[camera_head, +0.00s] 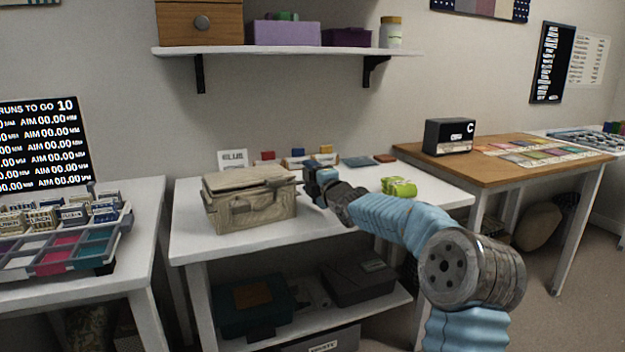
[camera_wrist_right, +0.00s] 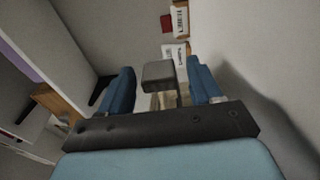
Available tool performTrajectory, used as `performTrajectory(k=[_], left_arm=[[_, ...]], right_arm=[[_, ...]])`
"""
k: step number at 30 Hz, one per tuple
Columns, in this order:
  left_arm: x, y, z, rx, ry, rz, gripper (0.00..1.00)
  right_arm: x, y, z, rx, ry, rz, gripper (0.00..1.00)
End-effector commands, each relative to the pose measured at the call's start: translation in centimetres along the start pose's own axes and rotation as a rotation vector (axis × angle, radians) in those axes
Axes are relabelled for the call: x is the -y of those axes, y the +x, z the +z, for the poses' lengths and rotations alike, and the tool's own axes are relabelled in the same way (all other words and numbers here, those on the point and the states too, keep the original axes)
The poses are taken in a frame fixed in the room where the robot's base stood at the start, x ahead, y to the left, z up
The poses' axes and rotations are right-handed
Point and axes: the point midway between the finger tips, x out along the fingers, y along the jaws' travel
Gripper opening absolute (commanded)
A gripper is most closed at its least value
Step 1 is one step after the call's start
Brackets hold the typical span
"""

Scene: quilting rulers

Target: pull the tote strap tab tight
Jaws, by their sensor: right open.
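The beige tote (camera_head: 252,208) sits on the white table in the head view, its top closed. Straps and small tabs show on its front and right side. My right gripper (camera_head: 311,182) is just right of the tote, pointing toward its right side. In the right wrist view its two blue fingers (camera_wrist_right: 162,82) are open and apart. A grey-brown block (camera_wrist_right: 159,75), which looks like the strap tab, stands between them with tan material below. I cannot tell whether either finger touches it. My left gripper is not in view.
Small boxes and a white sign (camera_head: 233,159) stand behind the tote. A green bundle (camera_head: 398,187) lies to the right on the white table (camera_head: 215,247). A wall shelf (camera_head: 290,50) hangs above. The tabletop's front strip is clear.

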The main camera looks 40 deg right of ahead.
Motion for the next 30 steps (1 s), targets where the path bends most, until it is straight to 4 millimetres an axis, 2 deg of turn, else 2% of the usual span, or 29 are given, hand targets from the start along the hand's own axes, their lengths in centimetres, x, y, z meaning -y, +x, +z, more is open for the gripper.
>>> performTrajectory(k=[5, 15, 18, 24, 30], left_arm=[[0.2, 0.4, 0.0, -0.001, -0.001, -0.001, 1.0], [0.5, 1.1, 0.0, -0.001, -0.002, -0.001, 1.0], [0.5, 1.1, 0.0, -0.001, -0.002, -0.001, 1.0], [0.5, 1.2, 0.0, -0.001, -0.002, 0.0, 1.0], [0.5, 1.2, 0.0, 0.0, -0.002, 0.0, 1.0]], right_arm=[[0.1, -1.7, 0.1, 0.001, -0.003, 0.0, 0.64], [0.0, -9.8, 0.1, 0.002, -0.003, 0.0, 0.64], [0.0, -11.6, 0.0, 0.002, -0.002, 0.001, 0.64], [0.0, -13.6, 0.0, 0.0, -0.001, 0.0, 0.64], [0.1, -13.8, 0.0, 0.0, 0.0, 0.0, 0.64]])
